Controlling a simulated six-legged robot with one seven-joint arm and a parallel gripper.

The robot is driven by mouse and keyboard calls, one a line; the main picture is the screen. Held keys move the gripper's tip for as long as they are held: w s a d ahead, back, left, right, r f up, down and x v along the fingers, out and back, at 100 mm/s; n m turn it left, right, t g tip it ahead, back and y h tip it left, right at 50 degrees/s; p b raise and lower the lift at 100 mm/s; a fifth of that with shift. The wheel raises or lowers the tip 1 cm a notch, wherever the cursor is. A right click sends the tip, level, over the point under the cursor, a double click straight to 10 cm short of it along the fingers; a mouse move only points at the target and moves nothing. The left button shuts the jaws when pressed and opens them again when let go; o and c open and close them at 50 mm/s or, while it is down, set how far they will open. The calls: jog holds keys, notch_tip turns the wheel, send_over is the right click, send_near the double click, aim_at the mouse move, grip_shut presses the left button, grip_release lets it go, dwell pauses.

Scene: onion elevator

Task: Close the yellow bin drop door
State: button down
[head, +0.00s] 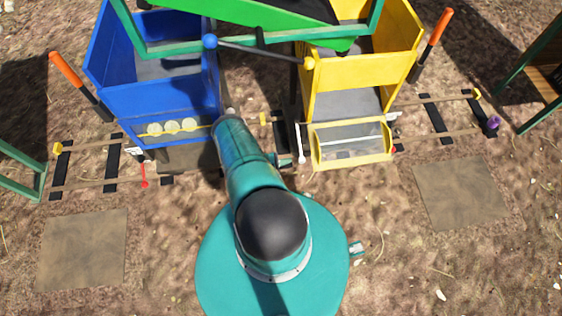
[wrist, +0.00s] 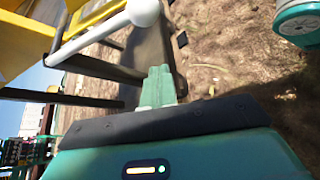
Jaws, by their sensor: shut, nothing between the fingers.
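The yellow bin (head: 318,95) stands on the rails at the upper right of the head view. Its drop door (head: 322,163), a yellow frame with a clear panel, is swung out and down from the front of the bin, towards me. A white ball-ended lever (head: 301,143) hangs just left of the door. In the wrist view, a white ball-ended rod (wrist: 144,11) lies close, above and left of the fingers, beside yellow parts. My gripper (wrist: 160,70) is shut and empty, apart from the rod. In the head view my arm hides the gripper, between the blue and yellow bins.
The blue bin (head: 105,60) stands left, with several pale round things behind its front bar. A green chute (head: 245,12) crosses above both bins. Orange-handled levers (head: 67,75) (head: 438,28) flank them.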

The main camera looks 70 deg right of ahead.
jog(key=shift+s+d+r, duration=0.15)
jog(key=shift+s+r, duration=0.15)
jog(key=shift+s, duration=0.35)
jog(key=shift+s+d+r, duration=0.1)
jog(key=shift+s+r, duration=0.2)
jog(key=shift+s, duration=0.35)
jog(key=shift+s+d+r, duration=0.15)
jog(key=shift+s+r, duration=0.15)
jog(key=shift+s, duration=0.35)
jog(key=shift+r, duration=0.1)
notch_tip(320, 180, up, 14)
jog(key=s+a+n+g+y, duration=0.1)
jog(key=a+n+g+y, duration=0.15)
jog(key=n+y, duration=0.35)
jog(key=w+d+r+n+g+y, duration=0.4)
jog(key=w+d+r+n+g, duration=0.1)
jog(key=d+r, duration=0.5)
jog(key=shift+w+d+r+n, duration=0.4)
jog(key=shift+w+d+n, duration=0.4)
jog(key=shift+d+n, duration=0.3)
